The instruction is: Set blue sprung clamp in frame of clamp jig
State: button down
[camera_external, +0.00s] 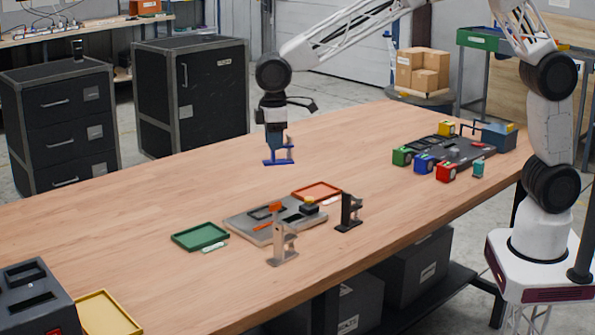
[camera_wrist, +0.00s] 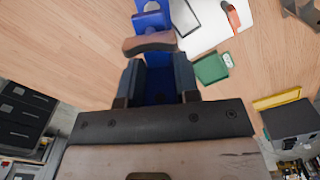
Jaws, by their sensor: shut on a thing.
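My gripper (camera_external: 275,138) is shut on the blue sprung clamp (camera_external: 279,161) and holds it above the wooden table, behind the jig. In the wrist view the clamp (camera_wrist: 152,22) sticks out past the fingers (camera_wrist: 160,78), with a brown curved part across it. The clamp jig (camera_external: 260,228) appears to be the grey plate on the table, with an orange piece and a dark block on it. It shows partly at the top of the wrist view (camera_wrist: 205,40). I cannot make out its frame clearly.
A grey clamp (camera_external: 283,245) and a black clamp (camera_external: 348,212) stand in front of the plate. A green tray (camera_external: 200,236) and an orange tray (camera_external: 317,191) flank it. A dark fixture with coloured blocks (camera_external: 450,150) is at right. A yellow tray (camera_external: 108,314) is at front left.

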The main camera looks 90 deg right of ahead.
jog(key=w+d+m, duration=0.1)
jog(key=w+d, duration=0.2)
jog(key=d, duration=0.3)
jog(key=a+f+n, duration=0.5)
jog(key=a+n, duration=0.1)
jog(key=a, duration=0.4)
jog(key=shift+s+a+n, duration=0.25)
jog(key=shift+a+n, duration=0.15)
jog(key=shift+f, duration=0.3)
jog(key=shift+f, duration=1.5)
jog(key=shift+f, duration=1.55)
dwell(1.2)
jog(key=shift+c, duration=1.8)
grip_release()
jog(key=shift+r, duration=0.1)
